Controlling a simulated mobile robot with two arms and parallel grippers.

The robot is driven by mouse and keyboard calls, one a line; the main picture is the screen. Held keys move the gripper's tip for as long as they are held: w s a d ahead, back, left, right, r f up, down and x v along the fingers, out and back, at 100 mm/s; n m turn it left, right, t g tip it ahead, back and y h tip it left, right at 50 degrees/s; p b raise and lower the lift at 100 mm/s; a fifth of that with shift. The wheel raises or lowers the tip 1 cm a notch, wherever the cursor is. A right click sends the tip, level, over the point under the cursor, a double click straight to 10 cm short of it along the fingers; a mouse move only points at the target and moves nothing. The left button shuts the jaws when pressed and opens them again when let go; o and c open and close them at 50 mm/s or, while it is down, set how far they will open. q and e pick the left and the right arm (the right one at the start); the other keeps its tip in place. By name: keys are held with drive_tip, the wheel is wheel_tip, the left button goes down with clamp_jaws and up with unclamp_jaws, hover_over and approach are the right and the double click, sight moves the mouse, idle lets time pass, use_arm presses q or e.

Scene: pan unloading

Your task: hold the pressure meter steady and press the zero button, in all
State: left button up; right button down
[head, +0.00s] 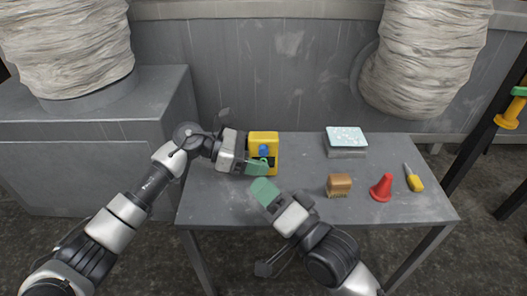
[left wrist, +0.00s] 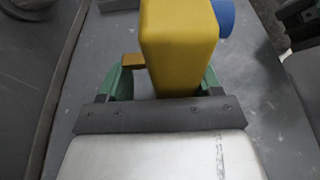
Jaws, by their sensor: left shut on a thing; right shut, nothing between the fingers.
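The pressure meter is a yellow box (head: 264,138) with a blue round part (head: 264,151) on its face, standing on the grey table's left half. My left gripper (head: 262,165) is shut on it, its green fingers at the meter's sides. In the left wrist view the yellow meter (left wrist: 178,40) stands between the green fingers (left wrist: 165,82), with the blue part at its right edge. My right gripper (head: 262,190) is shut and empty, its green tips just in front of the meter, apart from it. The zero button cannot be made out clearly.
The table between meter and brown block is clear.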

idle(0.4)
use_arm(q)
drive_tip(key=o, duration=0.8)
